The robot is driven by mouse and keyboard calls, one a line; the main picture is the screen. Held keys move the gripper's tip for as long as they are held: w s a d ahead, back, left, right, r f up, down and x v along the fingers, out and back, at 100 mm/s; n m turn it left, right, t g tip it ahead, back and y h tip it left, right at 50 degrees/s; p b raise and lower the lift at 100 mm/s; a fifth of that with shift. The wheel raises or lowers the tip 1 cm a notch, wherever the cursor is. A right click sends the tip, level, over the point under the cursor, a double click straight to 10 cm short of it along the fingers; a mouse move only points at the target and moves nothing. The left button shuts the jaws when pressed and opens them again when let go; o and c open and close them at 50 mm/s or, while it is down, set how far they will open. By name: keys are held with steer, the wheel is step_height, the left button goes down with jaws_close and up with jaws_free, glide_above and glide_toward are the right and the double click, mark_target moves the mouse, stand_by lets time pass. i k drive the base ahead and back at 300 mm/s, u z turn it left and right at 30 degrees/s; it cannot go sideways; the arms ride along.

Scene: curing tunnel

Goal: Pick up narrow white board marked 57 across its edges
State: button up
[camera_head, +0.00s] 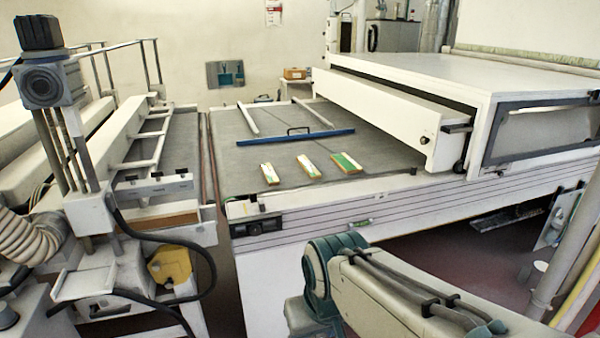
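Three small narrow boards lie apart in a row on the grey bed of the machine. The left board (269,174) is whitish with a green stripe and brownish edges. The middle board (308,166) is whitish with a brownish edge and a little green. The right board (346,163) is white with a broad green patch. Any number on them is too small to read, so I cannot tell which is marked 57. My arm shows at the lower right, in front of the machine. My gripper is not in view.
A blue bar (295,138) with a handle lies across the grey bed (230,155) behind the boards. A white tunnel housing (440,75) stands on the right. The white front rail (420,183) borders the bed. Another machine (95,215) stands left.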

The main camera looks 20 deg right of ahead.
mark_target(312, 172)
steer(key=z, duration=0.45)
steer(key=i, duration=1.3)
steer(key=z, duration=0.05)
